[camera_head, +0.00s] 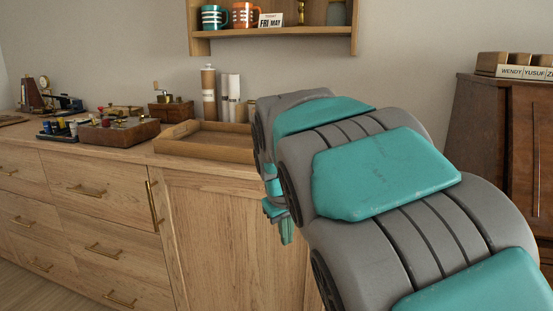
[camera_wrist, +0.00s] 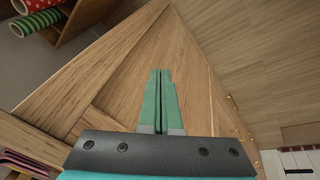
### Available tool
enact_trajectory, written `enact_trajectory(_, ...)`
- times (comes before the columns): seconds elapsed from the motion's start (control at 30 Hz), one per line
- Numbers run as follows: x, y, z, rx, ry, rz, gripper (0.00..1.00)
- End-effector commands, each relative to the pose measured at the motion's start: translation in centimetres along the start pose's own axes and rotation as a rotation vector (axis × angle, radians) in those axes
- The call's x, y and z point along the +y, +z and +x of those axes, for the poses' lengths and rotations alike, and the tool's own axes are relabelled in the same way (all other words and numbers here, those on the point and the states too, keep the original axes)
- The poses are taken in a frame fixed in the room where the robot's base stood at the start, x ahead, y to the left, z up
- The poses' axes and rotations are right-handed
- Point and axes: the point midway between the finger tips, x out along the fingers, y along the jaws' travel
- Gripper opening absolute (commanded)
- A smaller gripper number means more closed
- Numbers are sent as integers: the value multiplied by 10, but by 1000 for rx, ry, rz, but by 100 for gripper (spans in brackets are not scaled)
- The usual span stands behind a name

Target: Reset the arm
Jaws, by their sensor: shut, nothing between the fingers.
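My arm, grey and teal, reaches from the lower right toward the middle in the head view. My gripper (camera_wrist: 160,100) shows in the wrist view with its two green fingers side by side, shut and empty. In the head view only a bit of its green end (camera_head: 286,230) shows below the arm, in front of the cabinet door. The wooden cabinet (camera_head: 215,235) is close to the fingers; I cannot tell whether they touch it.
A wooden tray (camera_head: 190,150) lies on the cabinet top, with a brown box (camera_head: 118,132) and small items to its left. Tall cylinders (camera_head: 209,92) stand behind it. A wall shelf (camera_head: 285,31) holds mugs. A dark wooden cabinet (camera_head: 490,140) stands at the right.

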Motion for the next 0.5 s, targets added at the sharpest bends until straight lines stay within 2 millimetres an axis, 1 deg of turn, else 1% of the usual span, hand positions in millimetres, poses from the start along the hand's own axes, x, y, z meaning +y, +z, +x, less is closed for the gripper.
enact_trajectory(0.03,8,31,1,-35,-9,52,0)
enact_trajectory(0.07,11,48,2,-52,-15,81,0)
enact_trajectory(0.1,13,70,4,-77,-25,117,0)
enact_trajectory(0.13,14,87,6,-98,-32,145,0)
enact_trajectory(0.17,14,104,6,-115,-38,171,0)
enact_trajectory(0.2,14,127,8,-142,-48,204,0)
enact_trajectory(0.23,13,143,10,-160,-56,230,0)
enact_trajectory(0.27,11,160,11,-180,-64,253,0)
enact_trajectory(0.3,7,182,13,-203,-76,283,0)
enact_trajectory(0.37,-1,216,16,-244,-93,327,0)
enact_trajectory(0.4,-7,237,17,-265,-103,354,0)
enact_trajectory(0.47,-18,268,21,-304,-121,390,0)
enact_trajectory(0.5,-25,287,22,-326,-131,411,0)
